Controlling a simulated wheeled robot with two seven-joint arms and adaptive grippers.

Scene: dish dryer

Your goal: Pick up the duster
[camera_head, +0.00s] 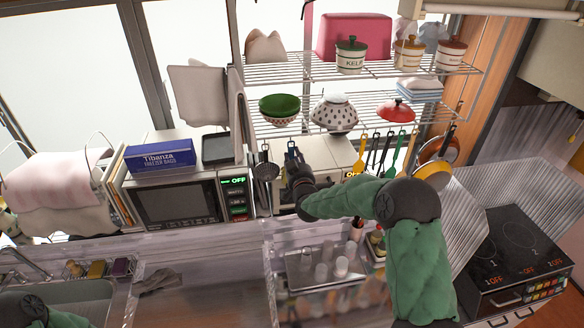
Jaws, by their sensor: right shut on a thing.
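My right gripper (292,158) reaches up from the lower right to the hanging rail area under the wire shelves. It is at the front of a pale appliance, just right of a hanging dark ladle (265,170). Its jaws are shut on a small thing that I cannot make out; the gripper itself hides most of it. I cannot clearly pick out a duster. A crumpled grey-brown cloth (158,282) lies on the counter beside the sink, well away from the gripper. Only part of my left arm shows at the lower left corner; its gripper is out of view.
A microwave (178,203) stands left of the gripper, with a blue freezer bag box (160,156) on top. Wire shelves (350,100) with bowls and jars hang above. Several utensils hang to the right. A tray of shakers (300,262) is below, and a stove (505,250) is at right.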

